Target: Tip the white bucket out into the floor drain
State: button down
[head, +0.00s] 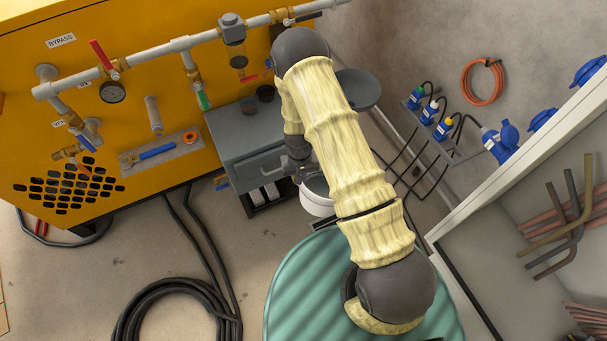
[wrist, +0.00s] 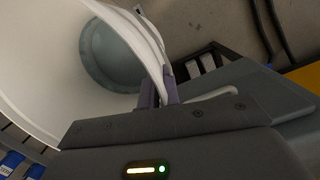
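The white bucket (head: 317,203) is beside the grey cabinet, partly hidden behind my arm in the head view. Its pale inside fills the left of the wrist view (wrist: 40,65). A grey-green round area (wrist: 112,55) shows deep inside; I cannot tell whether it is liquid or the bottom. My gripper (wrist: 158,92) has its purple fingers on either side of the bucket's rim, closed on it. In the head view the gripper is small and mostly hidden by my arm. I cannot make out the floor drain with certainty.
A grey cabinet (head: 247,145) stands against the yellow machine (head: 50,130) with pipes and valves. A teal ribbed round top (head: 295,295) is below my arm. Coiled black hose (head: 170,290) lies on the floor. A blue-bottle rack (head: 435,125) is on the right wall.

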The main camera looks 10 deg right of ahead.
jog(key=s+a+f+b, duration=0.1)
jog(key=a+f+b, duration=0.1)
jog(key=f+b, duration=0.9)
jog(key=s+a+f+y+b, duration=0.1)
jog(key=f+b, duration=1.1)
jog(key=f, duration=0.6)
jog(key=shift+s+a+f, duration=0.15)
jog(key=shift+a+f, duration=0.1)
jog(key=shift+a, duration=0.1)
jog(key=shift+r, duration=0.15)
notch_tip(320, 180, up, 7)
jog(key=d+y+b, duration=0.1)
jog(key=y+b, duration=0.1)
jog(key=y, duration=0.2)
jog(key=shift+d+y, duration=0.25)
jog(key=shift+y, duration=0.15)
jog(key=shift+d+r+n+g+y+p, duration=0.15)
jog(key=shift+d+r+y, duration=0.45)
jog(key=shift+r, duration=0.25)
jog(key=shift+d+r+n+g+y+p, duration=0.15)
jog(key=shift+d+r+y, duration=0.2)
jog(key=shift+r+y, duration=0.4)
